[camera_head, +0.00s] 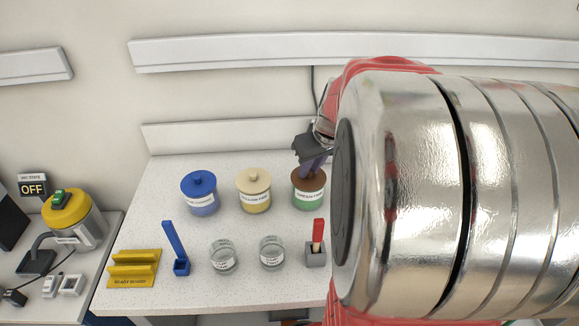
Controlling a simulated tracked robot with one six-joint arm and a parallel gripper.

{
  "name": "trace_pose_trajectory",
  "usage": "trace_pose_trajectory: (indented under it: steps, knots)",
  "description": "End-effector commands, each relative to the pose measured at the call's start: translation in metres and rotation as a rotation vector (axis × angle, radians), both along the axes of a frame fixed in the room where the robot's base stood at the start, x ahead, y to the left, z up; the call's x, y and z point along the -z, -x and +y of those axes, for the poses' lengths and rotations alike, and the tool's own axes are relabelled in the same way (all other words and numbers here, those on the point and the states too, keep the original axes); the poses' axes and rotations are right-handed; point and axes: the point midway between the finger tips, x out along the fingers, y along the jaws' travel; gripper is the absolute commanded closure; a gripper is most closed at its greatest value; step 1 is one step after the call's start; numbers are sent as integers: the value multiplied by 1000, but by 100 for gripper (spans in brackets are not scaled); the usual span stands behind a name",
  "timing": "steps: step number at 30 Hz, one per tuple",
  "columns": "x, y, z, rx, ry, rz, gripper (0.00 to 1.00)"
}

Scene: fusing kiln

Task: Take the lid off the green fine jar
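The green fine jar (308,203) stands upright at the back of the white counter, the rightmost of three jars. It has a clear body with green contents and a label. Its brown lid (311,180) sits on top of the jar. My gripper (312,168) points down from above, its fingertips at the middle of the lid, where a knob would be hidden. The frame does not show whether the fingers are open or shut, or whether they touch the lid. My large silver arm link hides everything right of the jar.
A cream-lidded yellow jar (254,203) and a blue-lidded jar (199,206) stand to the left.

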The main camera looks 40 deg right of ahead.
Motion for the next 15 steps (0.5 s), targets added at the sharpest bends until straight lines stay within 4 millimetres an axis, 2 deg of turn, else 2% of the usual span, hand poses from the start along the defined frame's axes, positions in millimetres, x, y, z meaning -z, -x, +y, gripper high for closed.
trace_pose_trajectory:
  steps: [7, 15]
  knots:
    - [0, 0, 0, 0, 0, 0, 100]
    - [0, 0, 0, 0, 0, 0, 100]
